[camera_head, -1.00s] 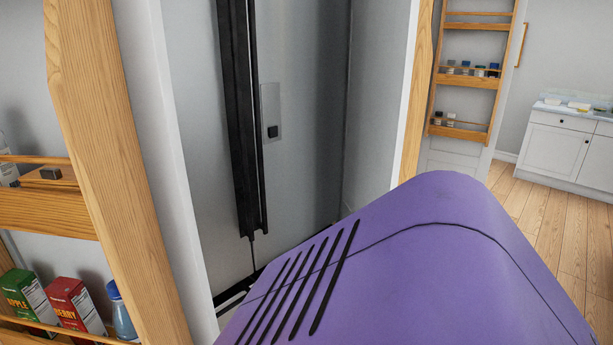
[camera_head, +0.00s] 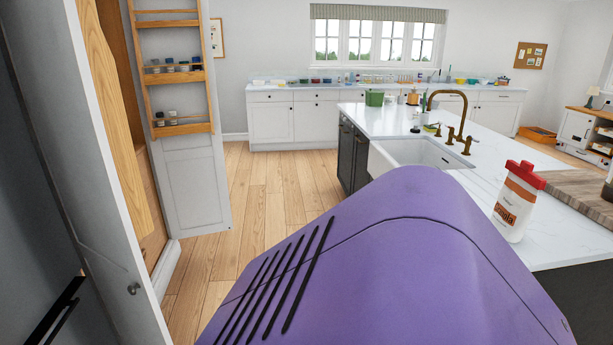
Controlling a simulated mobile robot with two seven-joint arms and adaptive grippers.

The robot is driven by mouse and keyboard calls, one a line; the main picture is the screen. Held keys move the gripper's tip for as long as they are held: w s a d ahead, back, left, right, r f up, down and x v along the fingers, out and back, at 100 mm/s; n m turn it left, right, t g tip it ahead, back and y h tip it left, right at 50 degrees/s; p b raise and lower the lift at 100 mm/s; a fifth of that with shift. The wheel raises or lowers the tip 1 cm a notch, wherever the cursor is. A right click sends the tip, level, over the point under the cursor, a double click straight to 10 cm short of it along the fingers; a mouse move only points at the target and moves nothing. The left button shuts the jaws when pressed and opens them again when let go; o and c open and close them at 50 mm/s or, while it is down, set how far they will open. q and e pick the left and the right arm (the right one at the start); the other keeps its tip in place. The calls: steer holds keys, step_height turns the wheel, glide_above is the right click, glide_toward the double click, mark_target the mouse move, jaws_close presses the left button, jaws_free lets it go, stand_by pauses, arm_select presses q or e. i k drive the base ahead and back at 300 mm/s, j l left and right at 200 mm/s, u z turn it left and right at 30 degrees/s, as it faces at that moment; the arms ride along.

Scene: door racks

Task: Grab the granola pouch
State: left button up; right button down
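The granola pouch (camera_head: 516,207) is white with an orange band, partly readable lettering and a red top. It stands upright on the white marble island counter (camera_head: 553,226) at the right, near the counter's near edge. My purple body hides the middle foreground. Neither of my grippers shows in the head view, so I cannot see what they hold.
A wooden board (camera_head: 585,195) lies just right of the pouch. A sink (camera_head: 420,154) with a brass faucet (camera_head: 458,118) is set in the island. An open door with a wooden rack (camera_head: 176,72) stands at the left. Wooden floor (camera_head: 270,185) lies clear between.

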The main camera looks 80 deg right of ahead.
mark_target(515, 204)
steer(key=z, duration=3.9)
